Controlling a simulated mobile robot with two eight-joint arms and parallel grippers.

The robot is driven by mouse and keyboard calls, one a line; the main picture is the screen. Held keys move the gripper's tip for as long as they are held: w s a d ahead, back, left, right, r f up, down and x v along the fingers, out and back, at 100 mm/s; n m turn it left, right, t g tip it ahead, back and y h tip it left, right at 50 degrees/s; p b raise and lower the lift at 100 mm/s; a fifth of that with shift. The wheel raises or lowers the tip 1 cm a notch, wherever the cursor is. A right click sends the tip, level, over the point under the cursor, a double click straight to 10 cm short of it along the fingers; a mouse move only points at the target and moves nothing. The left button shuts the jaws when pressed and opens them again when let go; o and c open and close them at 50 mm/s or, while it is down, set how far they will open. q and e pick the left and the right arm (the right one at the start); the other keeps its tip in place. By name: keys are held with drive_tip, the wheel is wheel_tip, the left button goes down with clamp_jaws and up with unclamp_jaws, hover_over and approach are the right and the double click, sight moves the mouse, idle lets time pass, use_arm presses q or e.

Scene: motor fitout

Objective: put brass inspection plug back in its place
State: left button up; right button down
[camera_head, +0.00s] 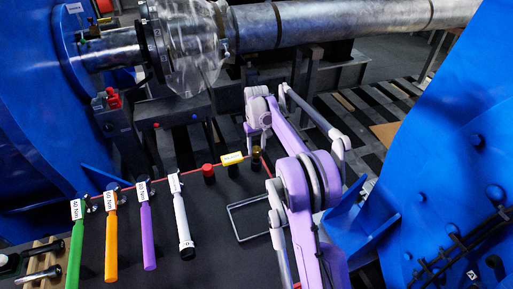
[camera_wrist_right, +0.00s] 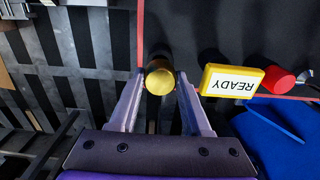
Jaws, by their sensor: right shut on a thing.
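The brass inspection plug (camera_wrist_right: 160,80) shows as a round yellow-gold top between my right fingertips in the right wrist view. In the head view the plug (camera_head: 256,153) is small, with a dark lower part, at the right end of a row at the back of the dark bench. My right gripper (camera_head: 259,136) reaches down over it from a purple and grey arm. In the wrist view the right gripper (camera_wrist_right: 161,76) is shut on the plug, one finger on each side. Whether the plug touches the bench is unclear. My left gripper is not in view.
A yellow READY tag (camera_head: 232,158) and a red cap (camera_head: 208,173) stand left of the plug. Several coloured-handled tools, including a white one (camera_head: 182,218), lie on the bench (camera_head: 215,265). A wire frame (camera_head: 232,218) is nearby. A steel shaft (camera_head: 330,22) and blue housings surround the bench.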

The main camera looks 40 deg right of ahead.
sight(256, 149)
drive_tip(key=shift+f+b, duration=0.75)
drive_tip(key=shift+f, duration=0.75)
drive_tip(key=shift+c, duration=1.4)
unclamp_jaws()
wheel_tip(256, 149, up, 11)
drive_tip(key=shift+f+p, duration=0.1)
drive_tip(key=shift+p, duration=0.3)
